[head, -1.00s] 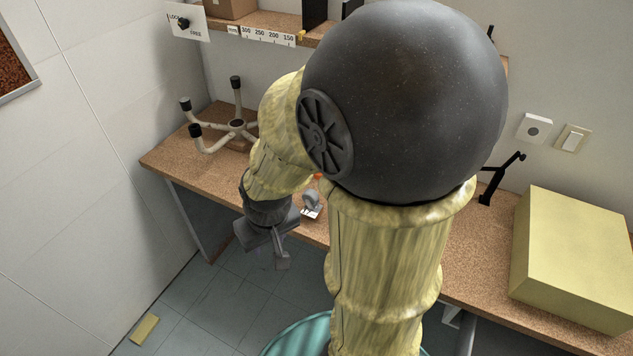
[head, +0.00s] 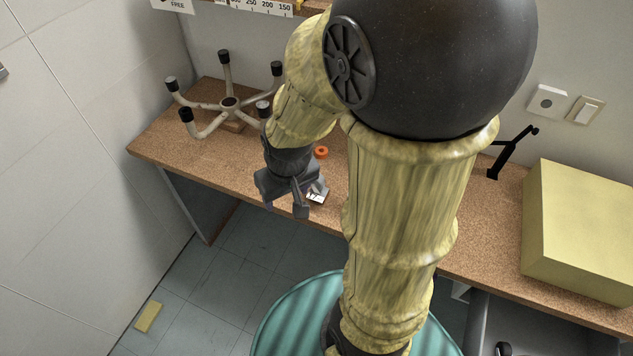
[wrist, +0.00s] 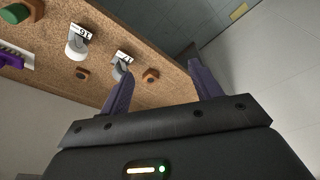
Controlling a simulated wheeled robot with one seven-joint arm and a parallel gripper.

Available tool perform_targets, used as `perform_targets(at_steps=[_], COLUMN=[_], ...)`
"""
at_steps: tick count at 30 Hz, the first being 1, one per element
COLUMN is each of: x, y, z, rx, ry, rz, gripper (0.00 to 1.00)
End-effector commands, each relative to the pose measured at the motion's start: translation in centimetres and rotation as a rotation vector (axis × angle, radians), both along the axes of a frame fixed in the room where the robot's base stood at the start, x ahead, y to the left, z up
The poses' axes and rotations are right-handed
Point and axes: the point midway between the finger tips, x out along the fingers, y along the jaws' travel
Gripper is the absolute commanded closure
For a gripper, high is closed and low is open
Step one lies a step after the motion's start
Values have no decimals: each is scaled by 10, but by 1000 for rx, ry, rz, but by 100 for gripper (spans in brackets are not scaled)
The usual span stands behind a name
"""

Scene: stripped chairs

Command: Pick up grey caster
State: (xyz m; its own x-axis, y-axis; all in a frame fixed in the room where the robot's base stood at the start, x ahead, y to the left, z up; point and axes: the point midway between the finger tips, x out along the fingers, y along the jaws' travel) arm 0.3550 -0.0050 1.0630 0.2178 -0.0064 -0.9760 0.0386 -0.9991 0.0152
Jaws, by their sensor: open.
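The grey caster (wrist: 118,71) stands on the cork-coloured bench (wrist: 165,91) beside a card marked 17, near the front edge, in the wrist view. My gripper (wrist: 160,67) is open and empty there, its left fingertip close to the caster in the picture; I cannot tell the gap in depth. In the head view my gripper (head: 285,205) hangs by the bench's front edge. It covers most of the spot by a white card (head: 317,195), so the caster is not clear there.
A chair base (head: 230,104) with upturned legs stands at the bench's left end. An orange ring (head: 321,152) lies behind my gripper. A whitish piece by a card marked 16 (wrist: 76,48) stands farther along. A yellow box (head: 575,230) fills the right.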

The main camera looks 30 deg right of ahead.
Motion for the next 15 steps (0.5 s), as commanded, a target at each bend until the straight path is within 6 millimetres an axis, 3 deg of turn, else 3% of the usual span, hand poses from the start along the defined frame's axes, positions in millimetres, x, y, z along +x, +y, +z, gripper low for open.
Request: perform_targets(at_steps=[7, 12, 15], x=[57, 96, 110], y=[-48, -98, -121], z=[15, 13, 9], rx=[-63, -72, -67], ry=[100, 175, 200], rz=[233, 448, 543], gripper=[36, 36, 36])
